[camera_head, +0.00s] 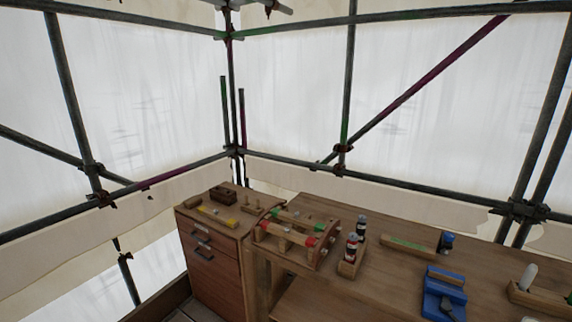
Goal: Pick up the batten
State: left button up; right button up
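A long narrow wooden piece with a green stripe (408,246) lies on the wooden workbench (380,285), right of centre. It looks like the batten, but I cannot tell for certain. A dark and blue cylinder (446,242) stands at its right end. Neither of my grippers is in view.
A wooden rack with green and red-ended rods (290,238) and a block holding two bottles (351,255) stand left on the bench. A blue tool holder (444,293) is near the front. A drawer cabinet (212,267) carries small tools. Scaffold poles and white sheeting surround the bench.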

aim_at(415, 248)
jog(key=j+z, duration=0.15)
jog(key=z, duration=0.25)
jog(key=k+j+z, duration=0.15)
jog(key=z, duration=0.25)
